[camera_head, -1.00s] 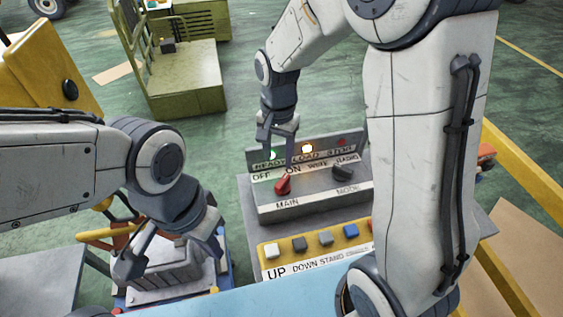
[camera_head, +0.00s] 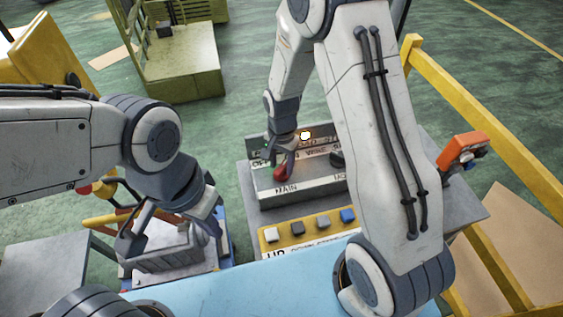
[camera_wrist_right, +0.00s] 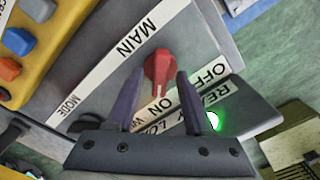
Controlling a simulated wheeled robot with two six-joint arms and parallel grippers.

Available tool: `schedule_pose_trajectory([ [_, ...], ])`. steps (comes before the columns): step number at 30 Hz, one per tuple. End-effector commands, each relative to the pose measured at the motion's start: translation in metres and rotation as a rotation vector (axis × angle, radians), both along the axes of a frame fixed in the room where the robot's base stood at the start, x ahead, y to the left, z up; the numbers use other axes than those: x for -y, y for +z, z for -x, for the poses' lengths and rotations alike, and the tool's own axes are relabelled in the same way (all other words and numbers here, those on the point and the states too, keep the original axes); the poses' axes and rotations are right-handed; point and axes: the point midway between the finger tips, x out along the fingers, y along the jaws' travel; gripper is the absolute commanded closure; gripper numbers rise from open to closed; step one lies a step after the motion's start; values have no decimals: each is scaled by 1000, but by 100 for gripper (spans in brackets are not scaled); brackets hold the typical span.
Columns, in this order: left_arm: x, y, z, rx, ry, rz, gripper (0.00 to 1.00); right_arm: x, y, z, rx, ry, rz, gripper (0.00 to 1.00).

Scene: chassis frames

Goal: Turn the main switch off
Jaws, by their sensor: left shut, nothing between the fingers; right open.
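The red main switch (camera_head: 282,172) is a knob on the sloped grey control panel (camera_head: 300,186), above the MAIN label. In the right wrist view the knob (camera_wrist_right: 158,68) has its handle in line with the ON label (camera_wrist_right: 160,108); the OFF label (camera_wrist_right: 202,82) is to the right. My right gripper (camera_head: 280,160) is open at the knob, and in the right wrist view its fingers (camera_wrist_right: 159,74) stand on either side of the handle. I cannot tell whether they touch it. My left gripper (camera_head: 170,232) is shut and empty over the grey box at the left.
A green lamp (camera_wrist_right: 214,120) glows beside READY, and a lit lamp (camera_head: 305,135) shows on the panel. A dark mode knob (camera_head: 337,158) is right of the main switch. A yellow button strip (camera_head: 309,234) lies in front. Yellow rails (camera_head: 455,95) and an orange part (camera_head: 461,146) are at right.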

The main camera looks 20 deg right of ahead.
Motion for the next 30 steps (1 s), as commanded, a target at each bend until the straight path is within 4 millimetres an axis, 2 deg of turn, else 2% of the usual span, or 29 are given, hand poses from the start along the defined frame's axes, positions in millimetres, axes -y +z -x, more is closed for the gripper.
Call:
schedule_pose_trajectory([
  [4, 0, 0, 0, 0, 0, 0, 100, 0, 0, 0, 0, 0, 0, 48],
  [5, 0, 0, 0, 0, 0, 0, 100, 0, 0, 0, 0, 0, 0, 51],
  [6, 0, 0, 0, 0, 0, 0, 100, 0, 0, 0, 0, 0, 0, 67],
  [9, 0, 0, 0, 0, 0, 0, 100, 0, 0, 0, 0, 0, 0, 100],
  [20, 0, -1, 0, 0, 0, 0, 100, 0, 0, 0, 0, 29, 0, 100],
  [30, 0, -5, 0, 0, 1, 0, 100, 0, 0, 0, 0, 235, 0, 100],
])
